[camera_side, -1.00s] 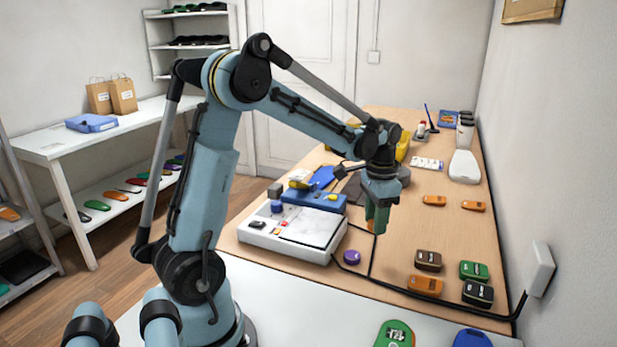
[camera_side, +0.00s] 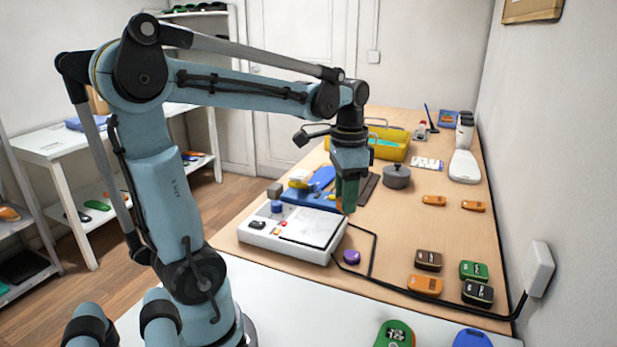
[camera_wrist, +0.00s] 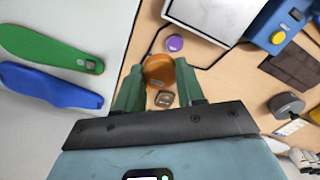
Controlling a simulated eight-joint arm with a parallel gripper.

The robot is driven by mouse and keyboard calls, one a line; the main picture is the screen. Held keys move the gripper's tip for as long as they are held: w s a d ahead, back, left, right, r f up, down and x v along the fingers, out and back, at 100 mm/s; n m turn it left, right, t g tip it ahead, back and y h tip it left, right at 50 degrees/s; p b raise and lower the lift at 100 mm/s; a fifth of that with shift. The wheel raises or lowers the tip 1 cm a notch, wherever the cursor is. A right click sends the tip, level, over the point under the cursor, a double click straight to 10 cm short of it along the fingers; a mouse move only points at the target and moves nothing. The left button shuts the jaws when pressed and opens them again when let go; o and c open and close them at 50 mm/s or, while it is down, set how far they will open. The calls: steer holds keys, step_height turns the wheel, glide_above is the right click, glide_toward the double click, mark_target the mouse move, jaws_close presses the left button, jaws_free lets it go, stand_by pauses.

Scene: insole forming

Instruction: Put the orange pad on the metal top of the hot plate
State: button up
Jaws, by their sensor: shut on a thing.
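The hot plate (camera_side: 285,240) is a white box on the wooden table in the side view, with a flat metal top (camera_side: 312,226) on its right half. My gripper (camera_side: 347,203) is above the table by the far right corner of the metal top. In the wrist view my gripper (camera_wrist: 159,82) has its green fingers either side of the orange pad (camera_wrist: 159,69) and is shut on it. In the side view the fingers mostly hide this pad. The hot plate's corner (camera_wrist: 210,14) shows at the top of the wrist view.
A purple knob-like piece (camera_side: 351,257) lies right of the hot plate, near a black cable (camera_side: 373,255). An orange block (camera_side: 425,285) and a brown block (camera_side: 428,260) lie further right. A grey lidded pot (camera_side: 397,177) and a yellow bin (camera_side: 388,148) stand behind.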

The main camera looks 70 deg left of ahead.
glide_above(313, 225)
step_height(313, 225, down, 7)
steer(key=shift+r, duration=0.1)
steer(key=shift+f, duration=2.05)
steer(key=shift+f, duration=0.1)
steer(key=o, duration=1)
